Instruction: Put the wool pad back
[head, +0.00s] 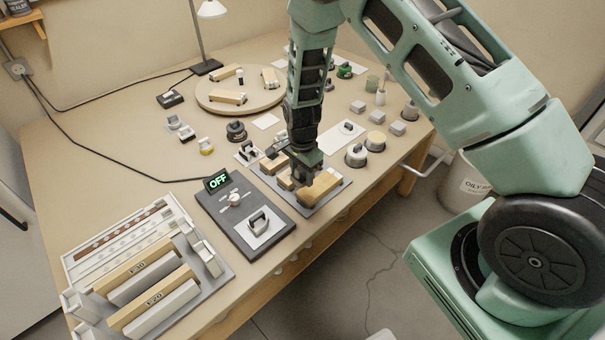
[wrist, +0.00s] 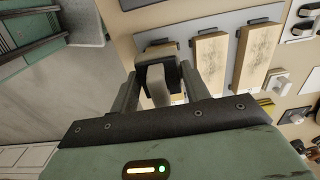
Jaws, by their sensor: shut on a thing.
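My gripper (head: 303,178) is low over a grey tray (head: 333,193) holding tan-topped blocks, at the front right part of the bench. In the wrist view its jaws (wrist: 160,88) are shut on a small dark-and-grey piece (wrist: 156,58). The gripper hides most of this piece, so I cannot tell whether it is the wool pad or whether it touches the tray. A tan block (head: 322,184) lies close beside the jaws. In the wrist view two tan blocks (wrist: 208,66) lie to the right of the jaws on the tray. No wool pad can be told for certain.
A dark board (head: 219,213) with an OFF display and a black-handled white pad (head: 258,228) stands left of the tray. Racked blocks (head: 147,272) fill the front left. A round wooden board (head: 236,101) with blocks is behind. Round handled pots (head: 356,155) stand to the right.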

